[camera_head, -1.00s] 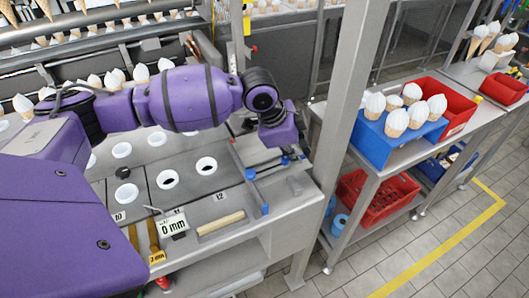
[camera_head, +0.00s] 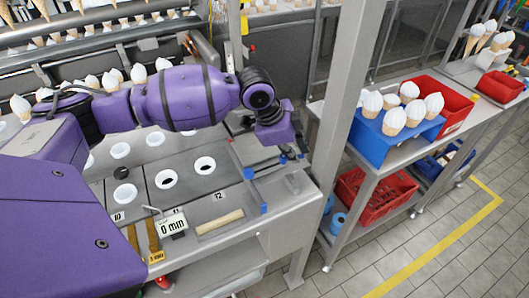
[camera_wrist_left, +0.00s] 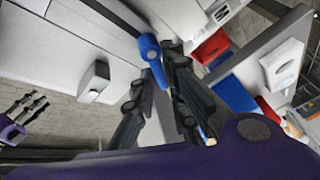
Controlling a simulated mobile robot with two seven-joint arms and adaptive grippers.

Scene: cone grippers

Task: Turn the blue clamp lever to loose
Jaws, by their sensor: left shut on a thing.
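The blue clamp lever (camera_wrist_left: 150,48) shows in the left wrist view, with its round blue head above the fingertips and its handle running down between them. My left gripper (camera_wrist_left: 160,82) is shut on this lever. In the head view my left gripper (camera_head: 287,146) is at the right end of the work table, its fingers mostly hidden by my purple wrist. Small blue parts show just below it. At the left edge of the left wrist view are dark fingers on a purple part, likely my right gripper (camera_wrist_left: 22,106); their opening is unclear.
The table (camera_head: 285,190) has a rail with blue ends near the gripper and white rings (camera_head: 204,166) to the left. A sign reading 0 mm (camera_head: 172,222) stands in front. A grey post (camera_head: 338,110) rises close on the right.

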